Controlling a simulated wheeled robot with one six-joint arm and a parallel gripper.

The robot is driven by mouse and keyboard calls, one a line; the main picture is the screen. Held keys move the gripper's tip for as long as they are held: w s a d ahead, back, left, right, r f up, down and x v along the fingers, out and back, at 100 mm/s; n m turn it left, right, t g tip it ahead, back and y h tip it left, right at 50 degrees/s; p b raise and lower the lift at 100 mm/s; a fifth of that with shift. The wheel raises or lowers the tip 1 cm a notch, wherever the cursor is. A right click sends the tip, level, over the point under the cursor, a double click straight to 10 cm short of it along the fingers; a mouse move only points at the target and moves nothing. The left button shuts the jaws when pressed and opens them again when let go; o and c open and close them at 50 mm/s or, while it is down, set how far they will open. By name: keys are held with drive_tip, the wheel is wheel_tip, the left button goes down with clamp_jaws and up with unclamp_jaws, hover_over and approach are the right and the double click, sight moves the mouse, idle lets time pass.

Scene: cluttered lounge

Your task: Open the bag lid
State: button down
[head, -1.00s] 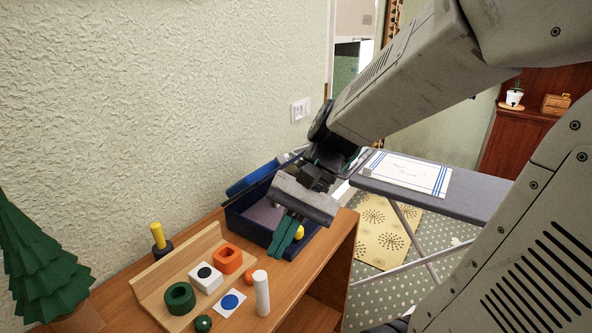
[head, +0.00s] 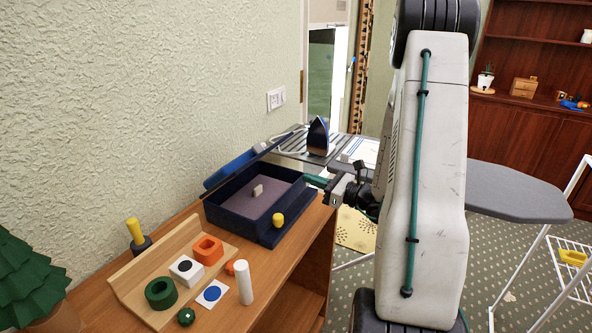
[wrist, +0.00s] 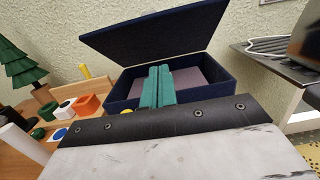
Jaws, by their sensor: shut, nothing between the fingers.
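The bag is a dark blue box-like case (head: 293,222) on the wooden cabinet. Its lid (head: 238,164) stands raised and tilted back along the wall side, with a brighter blue part on it. The inside shows a purple-grey floor and a small pale block (head: 257,190). A yellow knob (head: 278,219) is at the front. My gripper (head: 312,181) is just right of the case, fingers pointing at it. In the wrist view, the green fingers (wrist: 158,86) are together and empty in front of the open case, with the lid (wrist: 155,45) slanting above.
A wooden tray (head: 135,285) holds green, white and orange blocks left of the case. A white cylinder (head: 244,282) stands by it. A paper tree (head: 30,280) is at far left.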

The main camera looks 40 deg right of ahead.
drive_tip(key=x, duration=0.9)
drive_tip(key=shift+s+a, duration=0.1)
drive_tip(key=shift+a, duration=0.05)
drive_tip(key=w+r, duration=0.2)
drive_tip(key=r, duration=0.1)
drive_tip(key=shift+w+a, duration=0.3)
drive_tip(key=shift+a, duration=0.1)
drive_tip(key=shift+r, duration=0.15)
